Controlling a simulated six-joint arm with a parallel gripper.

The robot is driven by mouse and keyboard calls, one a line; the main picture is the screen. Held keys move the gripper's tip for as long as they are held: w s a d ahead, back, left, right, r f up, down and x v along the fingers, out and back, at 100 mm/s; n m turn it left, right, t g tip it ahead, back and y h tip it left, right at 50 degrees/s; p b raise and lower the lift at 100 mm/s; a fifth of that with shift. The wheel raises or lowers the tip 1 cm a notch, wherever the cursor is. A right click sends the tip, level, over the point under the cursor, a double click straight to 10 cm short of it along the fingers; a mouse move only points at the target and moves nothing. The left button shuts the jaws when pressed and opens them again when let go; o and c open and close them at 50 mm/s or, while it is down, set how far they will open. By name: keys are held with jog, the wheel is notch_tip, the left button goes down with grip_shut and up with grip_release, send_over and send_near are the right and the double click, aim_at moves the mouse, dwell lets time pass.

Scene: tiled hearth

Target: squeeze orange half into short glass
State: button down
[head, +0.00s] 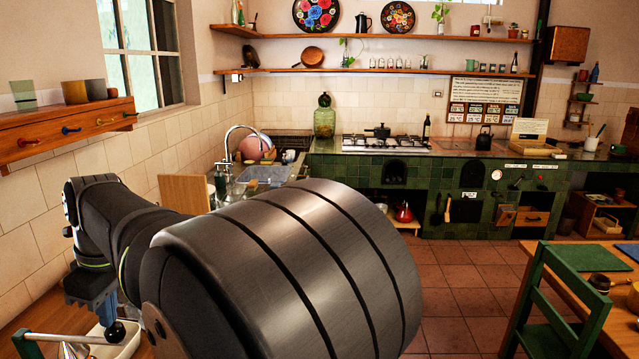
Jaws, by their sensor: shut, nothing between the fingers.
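No orange half can be made out in the head view, and my own arm hides much of the near left area. I cannot tell any short glass for the task; several small glass vessels (392,63) stand far off on the lower wall shelf. My gripper (106,312) hangs at the lower left, seen small and partly from behind. It is shut with nothing visible in it. It is above or beside a white tray (128,343) on a wooden surface; a dark round thing shows just below its tip.
A shiny pointed metal thing (68,350) and a green upright piece (20,343) are at the bottom left corner. A wooden wall shelf (60,135) juts out above. A sink counter (262,187) lies beyond my arm. A green chair (575,300) and table are at right.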

jog(key=shift+f, duration=0.55)
dwell(0.5)
jog(key=shift+r, duration=0.1)
jog(key=shift+r, duration=0.55)
jog(key=a+v, duration=0.1)
jog(key=v, duration=0.6)
jog(key=shift+a+r, duration=0.2)
jog(key=shift+a, duration=0.1)
jog(key=shift+f, duration=0.1)
jog(key=shift+d+x, duration=0.25)
jog(key=shift+x, duration=0.9)
jog(key=shift+d+x, duration=0.2)
jog(key=shift+x, duration=0.9)
jog(key=shift+d+x, duration=0.25)
jog(key=shift+x, duration=0.9)
jog(key=c, duration=2.1)
grip_release()
jog(key=shift+f, duration=0.15)
